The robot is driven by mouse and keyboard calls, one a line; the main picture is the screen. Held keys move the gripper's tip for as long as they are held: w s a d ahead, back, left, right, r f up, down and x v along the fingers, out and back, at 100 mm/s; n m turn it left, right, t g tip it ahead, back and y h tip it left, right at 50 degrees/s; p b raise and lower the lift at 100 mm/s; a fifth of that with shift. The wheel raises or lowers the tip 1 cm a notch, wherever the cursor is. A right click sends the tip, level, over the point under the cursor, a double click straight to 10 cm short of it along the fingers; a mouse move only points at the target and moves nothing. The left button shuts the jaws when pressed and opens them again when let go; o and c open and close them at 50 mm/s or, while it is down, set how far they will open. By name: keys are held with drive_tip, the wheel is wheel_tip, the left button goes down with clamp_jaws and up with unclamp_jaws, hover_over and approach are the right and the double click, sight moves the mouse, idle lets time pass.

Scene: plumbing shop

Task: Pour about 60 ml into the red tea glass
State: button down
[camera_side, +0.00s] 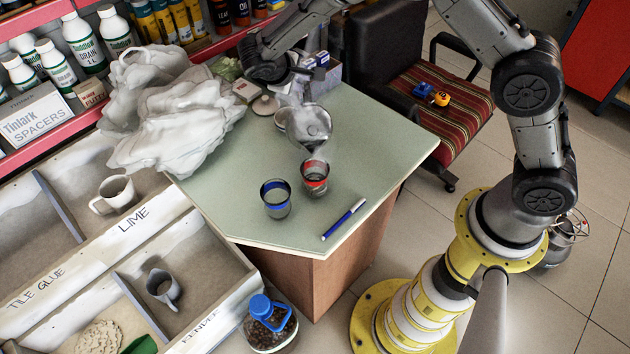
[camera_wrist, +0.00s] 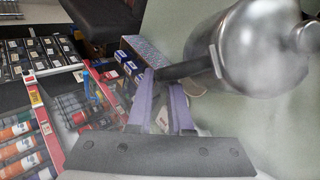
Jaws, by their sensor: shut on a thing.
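A silver metal pot (camera_side: 309,124) with a dark handle is held tilted over the table, and it also shows in the wrist view (camera_wrist: 252,50). My gripper (camera_wrist: 168,82) is shut on the pot's dark handle. In the side view the pot's lower end is just above the clear tea glass with a red band (camera_side: 315,178), which stands upright. Pale haze hangs between pot and glass; I cannot tell a stream of liquid from it, nor the level in the glass. A similar glass with a blue band (camera_side: 276,200) stands upright to the left.
A blue-white marker (camera_side: 344,219) lies at the table's front right. A crumpled white sheet (camera_side: 185,125), a small round lid-like piece (camera_side: 265,105) and small boxes (camera_side: 318,67) lie towards the back. Wooden bins with mugs (camera_side: 115,193) are on the left. The table's right side (camera_side: 375,140) is clear.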

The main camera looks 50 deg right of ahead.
drive_tip(key=w+d+f+n+g+y+b, duration=0.2)
drive_tip(key=w+d+f+g+y+b, duration=0.3)
drive_tip(key=w+d+f, duration=0.1)
drive_tip(key=shift+w+d+g, duration=0.2)
drive_tip(key=shift+w+g, duration=0.2)
idle(0.6)
drive_tip(key=shift+n+b, duration=0.3)
drive_tip(key=shift+b, duration=0.05)
drive_tip(key=shift+r, duration=0.15)
